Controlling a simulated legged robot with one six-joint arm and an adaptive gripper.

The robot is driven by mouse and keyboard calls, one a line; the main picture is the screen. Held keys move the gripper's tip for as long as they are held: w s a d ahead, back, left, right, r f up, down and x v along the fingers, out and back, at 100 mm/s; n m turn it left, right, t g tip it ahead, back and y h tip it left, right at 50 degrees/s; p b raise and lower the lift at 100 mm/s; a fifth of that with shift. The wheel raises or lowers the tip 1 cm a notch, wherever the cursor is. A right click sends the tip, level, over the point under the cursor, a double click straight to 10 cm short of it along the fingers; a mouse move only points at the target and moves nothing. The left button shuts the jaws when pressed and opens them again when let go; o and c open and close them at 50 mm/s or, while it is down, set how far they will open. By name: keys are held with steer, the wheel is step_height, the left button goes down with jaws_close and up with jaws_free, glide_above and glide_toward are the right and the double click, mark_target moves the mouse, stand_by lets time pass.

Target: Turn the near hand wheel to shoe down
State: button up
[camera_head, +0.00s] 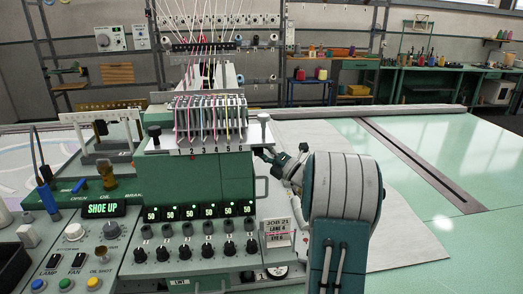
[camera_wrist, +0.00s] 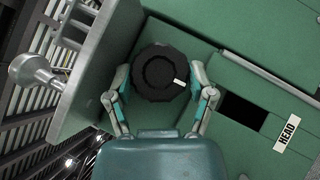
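A round black hand wheel (camera_wrist: 160,73) with a small white mark at its right side is mounted on the green machine head (camera_wrist: 235,35) in the wrist view. My gripper (camera_wrist: 160,80) has its two fingers spread on either side of the wheel. Narrow gaps seem to show between fingers and rim; contact is hard to tell. In the head view my gripper (camera_head: 270,157) reaches the right side of the tufting machine (camera_head: 215,185), and the wheel is not clearly visible there. A display (camera_head: 102,210) on the console reads SHOE UP.
A grey lever with a round end (camera_wrist: 30,72) stands out left of the wheel. A dark slot (camera_wrist: 243,112) and a HEAD label (camera_wrist: 287,132) lie to its right. Black knobs (camera_head: 185,254) line the machine front. A JOB 21 card (camera_head: 277,233) stands near my arm.

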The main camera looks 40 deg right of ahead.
steer(key=shift+f+n+y, duration=0.25)
steer(key=shift+n+y, duration=0.05)
steer(key=shift+n, duration=0.1)
stand_by(0.5)
steer(key=n+t+y, duration=0.1)
steer(key=n+y, duration=0.1)
steer(key=n, duration=0.1)
steer(key=shift+w+f, duration=0.1)
steer(key=shift+f, duration=0.05)
steer(key=shift+d+n+g+y, duration=0.1)
steer(key=shift+n+g+y, duration=0.5)
steer(key=shift+n+y, duration=2.95)
steer(key=shift+n, duration=0.55)
